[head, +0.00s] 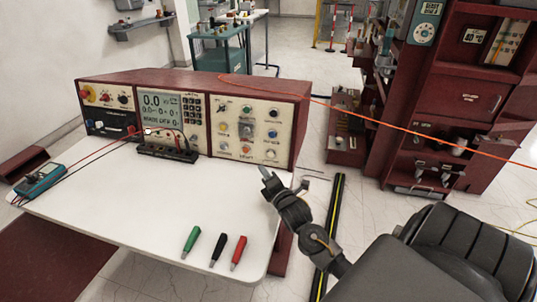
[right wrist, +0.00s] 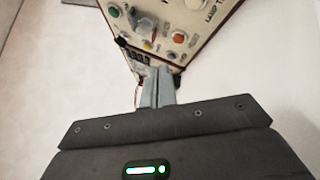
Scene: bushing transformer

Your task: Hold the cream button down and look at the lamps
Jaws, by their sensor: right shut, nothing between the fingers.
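The instrument cabinet (head: 190,80) stands on the white table. Its right panel (head: 259,120) carries several round coloured caps, some perhaps lamps; I cannot tell whether any is lit. A pale round button, probably the cream one (head: 270,154), sits at the panel's lower right. In the right wrist view a pale button (right wrist: 193,4) shows at the top edge beside lettering starting "LAMP T", near an orange cap (right wrist: 178,37). My right gripper (head: 265,172) is shut and empty, in front of and below that corner, seemingly apart from it. Its closed fingers show in the wrist view (right wrist: 157,86). My left gripper is out of view.
A black terminal block (head: 166,153) with leads stands before the cabinet. A teal meter (head: 41,179) lies at the table's left. Green, black and red plugs (head: 215,247) lie near the front edge. An orange cable (head: 400,128) crosses the view at right. The table's middle is clear.

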